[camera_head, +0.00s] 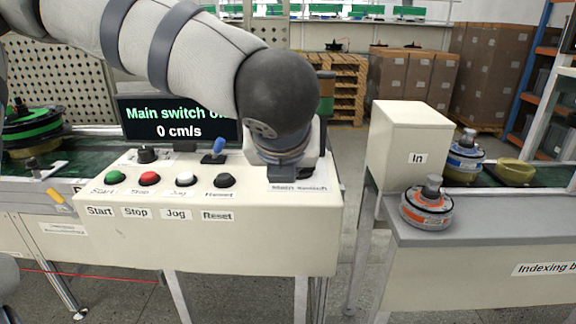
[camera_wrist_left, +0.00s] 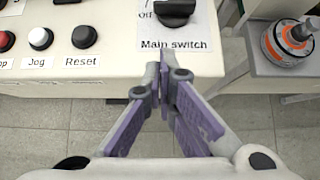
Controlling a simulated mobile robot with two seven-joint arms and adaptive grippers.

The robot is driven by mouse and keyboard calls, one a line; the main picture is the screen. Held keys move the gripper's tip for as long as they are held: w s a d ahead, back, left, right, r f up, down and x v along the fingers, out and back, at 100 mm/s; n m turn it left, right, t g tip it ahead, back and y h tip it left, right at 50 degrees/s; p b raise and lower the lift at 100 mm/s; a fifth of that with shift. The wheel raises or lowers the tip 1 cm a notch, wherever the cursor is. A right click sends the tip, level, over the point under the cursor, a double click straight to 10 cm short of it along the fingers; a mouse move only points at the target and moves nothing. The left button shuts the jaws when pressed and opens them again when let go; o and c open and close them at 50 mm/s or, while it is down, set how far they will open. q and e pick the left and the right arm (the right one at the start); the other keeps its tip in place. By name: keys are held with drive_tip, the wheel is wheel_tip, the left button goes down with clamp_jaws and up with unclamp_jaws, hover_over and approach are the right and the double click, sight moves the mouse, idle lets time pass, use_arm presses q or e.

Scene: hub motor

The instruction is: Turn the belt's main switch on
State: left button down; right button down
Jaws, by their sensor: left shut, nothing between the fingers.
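The main switch (camera_wrist_left: 174,10) is a black rotary knob on a white label plate at the top of the left wrist view. Its grip bar lies roughly crosswise, with the word "Off" beside its left end. The label "Main switch" is printed below it. My left gripper (camera_wrist_left: 165,78) is shut and empty, its purple fingers pointing at the plate's lower edge, apart from the knob in the picture. In the head view my left arm hides the knob. The display (camera_head: 165,120) reads "Main switch o…", the rest hidden, and "0 cm/s". My right gripper is not in view.
The control panel (camera_head: 210,245) also carries green (camera_head: 113,177), red (camera_head: 147,178), white (camera_head: 185,178) and black (camera_head: 224,180) buttons and a blue-tipped lever (camera_head: 218,148). An orange-ringed motor (camera_head: 427,205) stands on the table to the right, beside the "In" box (camera_head: 405,140).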

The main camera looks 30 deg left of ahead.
use_arm(q)
approach(288, 188)
drive_tip(key=x, duration=0.5)
drive_tip(key=shift+w+a+r, duration=0.25)
drive_tip(key=shift+w+a, duration=0.05)
drive_tip(key=shift+w, duration=0.05)
drive_tip(key=shift+w+a, duration=0.35)
drive_tip(key=shift+w, duration=0.25)
drive_tip(key=shift+w+a, duration=0.35)
drive_tip(key=shift+w, duration=0.25)
drive_tip(key=shift+w+a, duration=0.4)
drive_tip(key=shift+w, duration=0.2)
